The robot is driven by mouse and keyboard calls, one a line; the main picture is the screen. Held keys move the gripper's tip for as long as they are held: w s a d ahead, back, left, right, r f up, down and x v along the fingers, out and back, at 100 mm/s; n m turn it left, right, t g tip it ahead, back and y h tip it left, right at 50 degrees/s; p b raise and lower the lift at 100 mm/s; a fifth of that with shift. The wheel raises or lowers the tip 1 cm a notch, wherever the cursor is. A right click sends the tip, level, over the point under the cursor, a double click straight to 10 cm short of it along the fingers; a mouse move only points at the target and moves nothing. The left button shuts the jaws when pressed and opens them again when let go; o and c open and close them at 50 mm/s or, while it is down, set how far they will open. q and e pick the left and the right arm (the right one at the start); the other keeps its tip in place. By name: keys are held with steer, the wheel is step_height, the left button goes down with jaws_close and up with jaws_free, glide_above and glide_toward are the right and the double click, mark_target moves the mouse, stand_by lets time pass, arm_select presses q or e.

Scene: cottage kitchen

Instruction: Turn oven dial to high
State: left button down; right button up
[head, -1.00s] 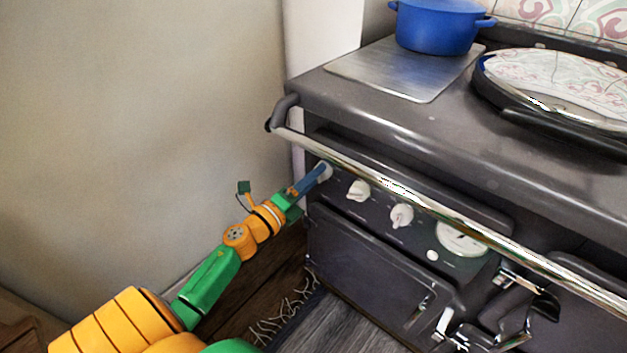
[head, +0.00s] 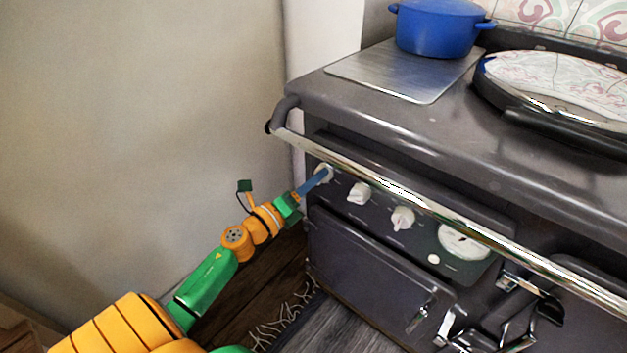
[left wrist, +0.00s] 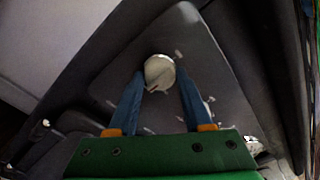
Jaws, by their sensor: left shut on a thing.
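The oven's control panel has a row of white dials under the steel rail. The leftmost dial (head: 323,171) is at the panel's left end, partly hidden by my fingers. In the left wrist view this round pale dial (left wrist: 159,71) sits between the two blue fingertips. My left gripper (head: 318,181) reaches in from the left below the rail and is shut on this dial. Its fingers also show in the left wrist view (left wrist: 160,82), one on each side of the dial. The dial's markings are too small to read. My right gripper is not in view.
A chrome rail (head: 400,195) runs across the oven front, just above the dials. Two more white dials (head: 359,193) (head: 402,217) and a round gauge (head: 463,240) are to the right. A blue pot (head: 437,28) stands on the stove top. A wall is close on the left.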

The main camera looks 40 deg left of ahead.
arm_select(q)
steer(key=shift+c, duration=1.7)
jaws_free()
steer(key=s, duration=0.7)
steer(key=shift+a+f, duration=0.25)
steer(key=shift+a, duration=0.15)
